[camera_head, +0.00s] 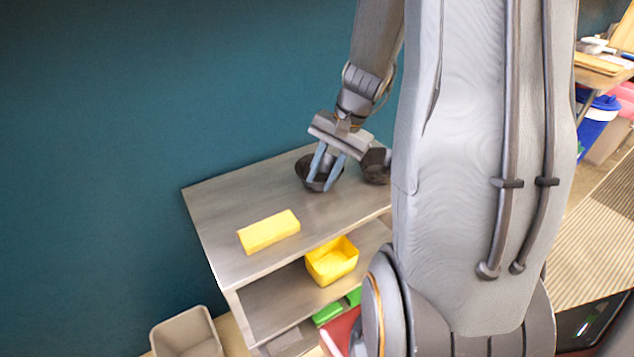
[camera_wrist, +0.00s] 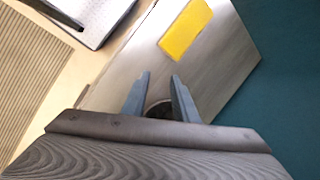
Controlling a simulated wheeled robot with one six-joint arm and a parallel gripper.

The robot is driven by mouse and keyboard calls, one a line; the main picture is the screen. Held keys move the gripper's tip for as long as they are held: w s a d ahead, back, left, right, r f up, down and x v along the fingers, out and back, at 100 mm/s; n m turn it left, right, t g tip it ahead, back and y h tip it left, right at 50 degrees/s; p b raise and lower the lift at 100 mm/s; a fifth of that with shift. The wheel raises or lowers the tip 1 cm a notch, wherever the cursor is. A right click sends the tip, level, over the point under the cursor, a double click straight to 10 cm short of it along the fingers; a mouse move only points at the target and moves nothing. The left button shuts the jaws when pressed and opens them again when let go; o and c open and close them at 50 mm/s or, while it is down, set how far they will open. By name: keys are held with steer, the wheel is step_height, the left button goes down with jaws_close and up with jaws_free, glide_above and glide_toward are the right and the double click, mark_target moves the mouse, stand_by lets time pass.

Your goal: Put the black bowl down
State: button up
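The black bowl (camera_head: 302,170) is at the back of the grey shelf top (camera_head: 225,215) in the head view and appears to rest on it. My gripper (camera_head: 319,187) is over the bowl, its two blue-grey fingers apart and overlapping the bowl in the picture. In the wrist view my gripper (camera_wrist: 160,75) shows a clear gap between its fingertips. Part of the bowl (camera_wrist: 159,109) shows dark between the fingers, the rest hidden by the gripper body. I cannot tell whether a finger touches the bowl.
A yellow block (camera_head: 268,232) lies on the shelf top, left of the bowl. A dark object (camera_head: 376,166) is close right of my gripper, partly hidden by my arm. A yellow bin (camera_head: 332,262) sits on the shelf below. A teal wall (camera_head: 120,120) stands close behind.

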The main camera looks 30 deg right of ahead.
steer(key=w+d+f+m+t+y+b, duration=0.1)
steer(key=w+d+f+m, duration=0.15)
steer(key=d, duration=0.25)
steer(key=w+d+f+m+t, duration=0.1)
steer(key=d+m+t, duration=0.15)
steer(key=d, duration=0.25)
steer(key=shift+m+g, duration=0.35)
steer(key=shift+m, duration=0.05)
steer(key=shift+w+p+x, duration=0.2)
steer(key=shift+p+x, duration=0.9)
steer(key=shift+x, duration=2.55)
steer(key=shift+d, duration=0.15)
jaws_close()
